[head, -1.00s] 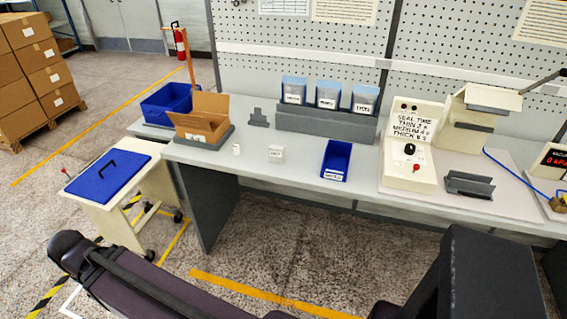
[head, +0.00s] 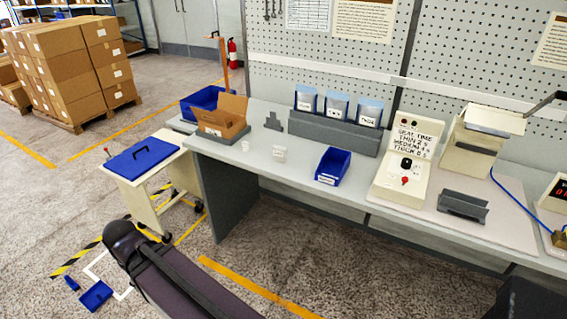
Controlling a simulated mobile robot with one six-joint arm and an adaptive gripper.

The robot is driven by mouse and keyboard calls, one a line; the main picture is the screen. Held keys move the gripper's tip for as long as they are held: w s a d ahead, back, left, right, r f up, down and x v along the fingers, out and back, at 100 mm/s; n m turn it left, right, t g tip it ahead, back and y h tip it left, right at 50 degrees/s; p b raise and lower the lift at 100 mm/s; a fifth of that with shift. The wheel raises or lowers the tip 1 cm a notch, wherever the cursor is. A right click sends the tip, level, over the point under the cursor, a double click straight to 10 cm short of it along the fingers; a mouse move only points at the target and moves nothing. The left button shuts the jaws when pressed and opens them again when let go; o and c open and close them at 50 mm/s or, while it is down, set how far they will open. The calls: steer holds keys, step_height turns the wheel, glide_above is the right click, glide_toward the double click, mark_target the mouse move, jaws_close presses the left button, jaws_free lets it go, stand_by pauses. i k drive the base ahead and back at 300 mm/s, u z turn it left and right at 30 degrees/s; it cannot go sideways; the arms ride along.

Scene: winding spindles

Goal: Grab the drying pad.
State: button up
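I cannot tell for certain which item is the drying pad. Two small white items stand on the workbench (head: 262,178): a small cylinder (head: 245,146) and, to its right, a small block with dark lettering (head: 279,153) too small to read. A small blue bin (head: 332,167) with a white label sits right of them near the front edge; its contents do not show clearly. My dark arm crosses the bottom of the head view, well in front of the bench. My gripper is not in view.
An open cardboard box (head: 223,117) stands at the bench's left end. A grey rack (head: 333,127) holds three pouches. A sealing machine (head: 403,168) stands at right. A cart with a blue lid (head: 140,159) is at left. Blue pieces (head: 96,296) lie on the floor.

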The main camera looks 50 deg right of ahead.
mark_target(279, 154)
steer(key=u, duration=0.05)
steer(key=k, duration=1.5)
steer(key=z, duration=1.5)
steer(key=i, duration=1)
steer(key=z, duration=0.05)
